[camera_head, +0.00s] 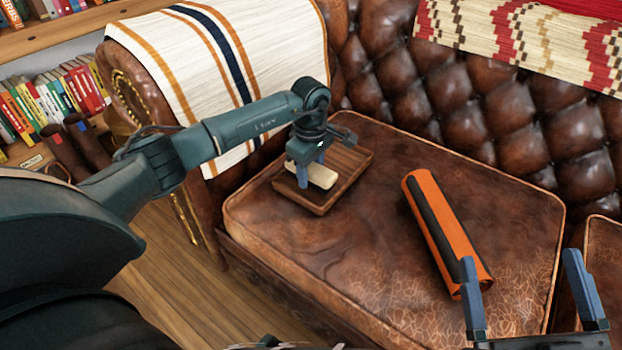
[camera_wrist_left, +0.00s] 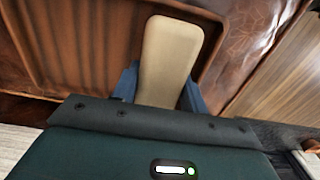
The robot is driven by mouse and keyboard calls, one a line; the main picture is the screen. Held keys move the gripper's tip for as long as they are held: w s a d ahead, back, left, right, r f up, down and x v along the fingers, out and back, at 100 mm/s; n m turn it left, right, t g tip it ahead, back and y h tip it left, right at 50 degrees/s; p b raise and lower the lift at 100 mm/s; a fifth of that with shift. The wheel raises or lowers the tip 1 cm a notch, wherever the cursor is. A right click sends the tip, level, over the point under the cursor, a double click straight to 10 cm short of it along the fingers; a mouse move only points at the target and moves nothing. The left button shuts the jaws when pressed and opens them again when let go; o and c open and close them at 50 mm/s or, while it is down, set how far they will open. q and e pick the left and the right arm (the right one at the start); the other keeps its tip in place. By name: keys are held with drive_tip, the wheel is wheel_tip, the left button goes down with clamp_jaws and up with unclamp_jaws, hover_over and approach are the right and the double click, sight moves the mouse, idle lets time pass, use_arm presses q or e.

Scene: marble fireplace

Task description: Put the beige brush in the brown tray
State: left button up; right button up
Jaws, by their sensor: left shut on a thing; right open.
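The beige brush (camera_head: 322,175) is held in my left gripper (camera_head: 311,174), which is shut on it over the brown tray. The brush (camera_wrist_left: 167,60) also shows between the blue fingers of my left gripper (camera_wrist_left: 160,88) in the left wrist view. The brown tray (camera_head: 351,163) rests on the leather seat cushion near the sofa's left arm. Whether the brush touches the tray floor I cannot tell. The tray (camera_wrist_left: 75,50) lies behind the brush in the left wrist view. My right gripper (camera_head: 530,300) is open and empty at the lower right in the head view.
An orange and black rolled object (camera_head: 445,230) lies on the cushion (camera_head: 350,250) right of the tray. A striped blanket (camera_head: 225,60) covers the sofa's left arm. Bookshelves (camera_head: 50,100) stand at the left. The cushion between tray and roll is clear.

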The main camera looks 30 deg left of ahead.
sight(311, 166)
use_arm(q)
drive_tip(key=shift+f, duration=0.8)
use_arm(e)
drive_tip(key=shift+w+r+n+t, duration=0.15)
drive_tip(key=shift+r+n+t, duration=0.15)
drive_tip(key=shift+r, duration=0.1)
use_arm(q)
drive_tip(key=shift+f, duration=0.1)
use_arm(e)
drive_tip(key=shift+y, duration=0.3)
use_arm(q)
drive_tip(key=o, duration=1)
drive_tip(key=shift+c, duration=0.2)
use_arm(e)
drive_tip(key=shift+d+r, duration=0.1)
drive_tip(key=shift+r, duration=0.05)
use_arm(q)
drive_tip(key=shift+r, duration=0.3)
wheel_tip(311, 166, up, 5)
drive_tip(key=shift+p, duration=1.2)
wheel_tip(311, 166, up, 6)
drive_tip(key=shift+r+p, duration=0.2)
drive_tip(key=shift+p, duration=0.9)
drive_tip(key=shift+r, duration=0.15)
use_arm(e)
drive_tip(key=f+h, duration=0.1)
drive_tip(key=s+f+m+g+h, duration=0.1)
drive_tip(key=shift+f+g, duration=0.3)
drive_tip(key=shift+f, duration=0.1)
